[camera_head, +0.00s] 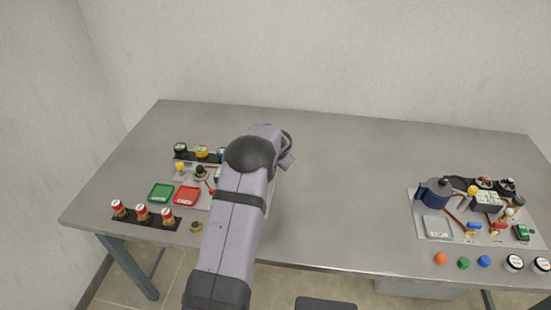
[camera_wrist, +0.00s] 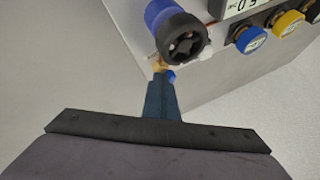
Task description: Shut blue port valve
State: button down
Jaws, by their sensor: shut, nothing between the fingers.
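In the wrist view my gripper (camera_wrist: 165,85) is shut, its dark fingers together and empty. Just beyond the fingertips is a small blue part (camera_wrist: 170,76) beside a brass fitting (camera_wrist: 159,65); this may be the blue port valve, mostly hidden by the fingers. I cannot tell whether they touch or how the valve is turned. A blue cylinder with a black star-shaped end (camera_wrist: 183,45) stands just past it. In the head view my arm reaches over the left workstation and hides part of it; the fingers do not show there.
In the wrist view a digital display (camera_wrist: 248,6), a blue cap (camera_wrist: 250,39) and a yellow cap (camera_wrist: 287,23) are close by. In the head view a green tray (camera_head: 160,193) and red tray (camera_head: 187,196) lie left of my arm. Another equipment board (camera_head: 425,205) is far right. The table middle is clear.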

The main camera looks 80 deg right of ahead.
jog(key=shift+w+r+m+g, duration=0.1)
jog(key=shift+w+m+g, duration=0.2)
jog(key=shift+m, duration=0.2)
jog(key=shift+w+a, duration=0.15)
jog(key=shift+w, duration=0.7)
jog(key=shift+w+d+b, duration=0.35)
jog(key=shift+w+b, duration=0.25)
jog(key=shift+w, duration=0.2)
jog(key=shift+w+d, duration=0.1)
jog(key=shift+w, duration=0.05)
jog(key=shift+b+v, duration=1.35)
jog(key=shift+v, duration=2.3)
